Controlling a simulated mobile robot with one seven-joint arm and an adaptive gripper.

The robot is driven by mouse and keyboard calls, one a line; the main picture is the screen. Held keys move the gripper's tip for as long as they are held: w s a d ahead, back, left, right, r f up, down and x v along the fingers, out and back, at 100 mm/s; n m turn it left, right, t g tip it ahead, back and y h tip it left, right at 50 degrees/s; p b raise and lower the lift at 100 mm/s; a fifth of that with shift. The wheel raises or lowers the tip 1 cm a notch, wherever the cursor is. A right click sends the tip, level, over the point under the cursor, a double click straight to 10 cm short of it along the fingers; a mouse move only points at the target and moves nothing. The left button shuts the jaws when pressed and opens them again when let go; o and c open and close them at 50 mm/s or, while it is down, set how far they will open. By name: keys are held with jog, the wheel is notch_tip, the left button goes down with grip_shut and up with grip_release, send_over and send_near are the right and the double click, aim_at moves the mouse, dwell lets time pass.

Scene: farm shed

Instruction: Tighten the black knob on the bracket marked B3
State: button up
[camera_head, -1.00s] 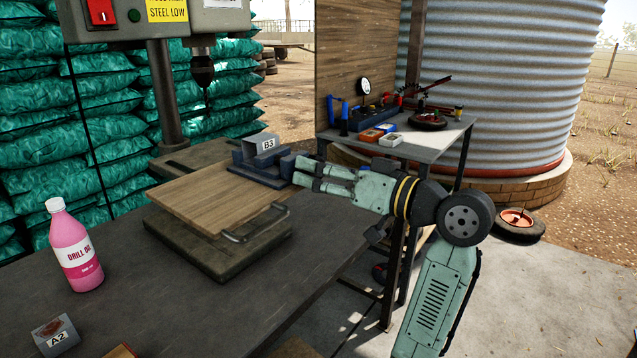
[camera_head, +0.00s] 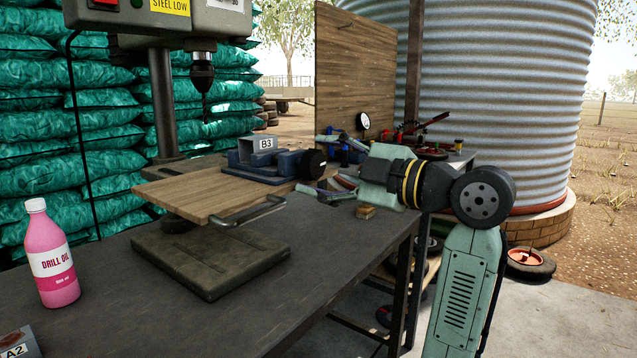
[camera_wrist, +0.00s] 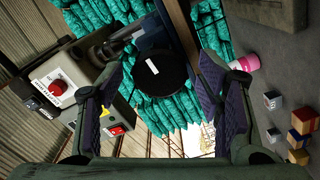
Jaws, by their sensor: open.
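The bracket marked B3 (camera_head: 264,144) is a grey block with a white label, held in a dark blue vise (camera_head: 272,163) on the wooden board of the drill press. A round black knob (camera_head: 313,163) faces right at the vise's right end in the head view. In the wrist view the black knob (camera_wrist: 161,74) is a dark disc with a white mark, centred between and beyond the fingers. My gripper (camera_head: 322,167) is open, its fingers spread around the knob's side in the head view. In the wrist view my gripper (camera_wrist: 158,95) shows nothing held; contact cannot be told.
The drill chuck (camera_head: 203,76) hangs above the wooden board (camera_head: 210,196). A pink drill oil bottle (camera_head: 52,255) and a block marked A2 (camera_head: 18,342) stand at the left. The bench front (camera_head: 290,265) is clear. A tool table stands behind my gripper.

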jog(key=n+b, duration=0.2)
jog(key=n, duration=0.4)
jog(key=shift+f, duration=0.1)
jog(key=n+b, duration=0.1)
jog(key=n, duration=0.4)
jog(key=shift+b, duration=0.3)
jog(key=c, duration=1.3)
jog(key=o, duration=1.3)
